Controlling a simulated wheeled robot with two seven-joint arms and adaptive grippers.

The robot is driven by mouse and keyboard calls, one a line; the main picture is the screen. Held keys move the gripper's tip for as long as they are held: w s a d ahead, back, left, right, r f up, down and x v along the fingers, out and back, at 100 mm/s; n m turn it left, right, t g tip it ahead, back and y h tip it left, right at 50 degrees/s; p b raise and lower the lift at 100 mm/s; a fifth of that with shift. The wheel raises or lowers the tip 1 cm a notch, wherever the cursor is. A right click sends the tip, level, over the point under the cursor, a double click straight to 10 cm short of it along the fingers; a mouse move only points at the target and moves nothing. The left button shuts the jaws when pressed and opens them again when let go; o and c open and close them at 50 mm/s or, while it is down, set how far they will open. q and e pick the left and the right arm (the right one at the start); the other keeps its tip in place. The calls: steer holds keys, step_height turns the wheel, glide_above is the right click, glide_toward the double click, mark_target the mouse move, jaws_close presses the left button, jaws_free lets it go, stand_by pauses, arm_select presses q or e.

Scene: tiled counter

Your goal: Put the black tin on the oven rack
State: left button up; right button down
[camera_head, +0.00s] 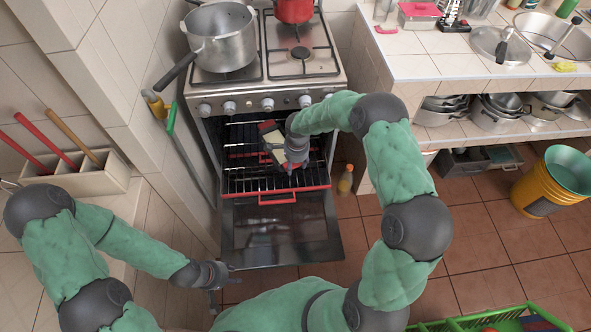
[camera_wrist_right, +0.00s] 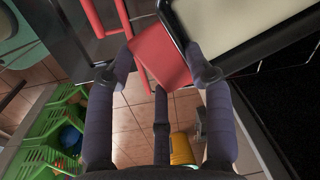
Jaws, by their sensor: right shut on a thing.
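The black tin (camera_wrist_right: 262,52) has a dark rim, a pale cream inside and a red end piece (camera_wrist_right: 160,58). My right gripper (camera_wrist_right: 160,75) is shut on that red end piece, with a finger on each side. In the head view my right gripper (camera_head: 293,166) is in front of the oven opening, and the tin (camera_head: 267,140) appears tilted and partly hidden by it. The oven rack (camera_head: 237,184) is pulled out, with a red front bar. I cannot tell whether the tin touches the rack. My left gripper (camera_head: 224,289) is open and empty, low beside the oven door.
The oven door (camera_head: 282,230) is folded down. A large pot (camera_head: 222,42) and a red pot (camera_head: 293,10) stand on the stove. A small bottle (camera_head: 346,180) stands on the floor right of the oven. A yellow bucket (camera_head: 545,190) and green crate (camera_head: 490,322) are farther right.

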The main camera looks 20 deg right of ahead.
steer(key=shift+w+d+f, duration=0.35)
steer(key=shift+w+f, duration=0.15)
steer(key=shift+f, duration=0.05)
step_height(320, 180, down, 3)
steer(key=shift+w+f+b, duration=0.1)
steer(key=shift+f+b, duration=0.1)
steer(key=shift+b, duration=0.95)
steer(key=shift+c, duration=2.4)
jaws_free()
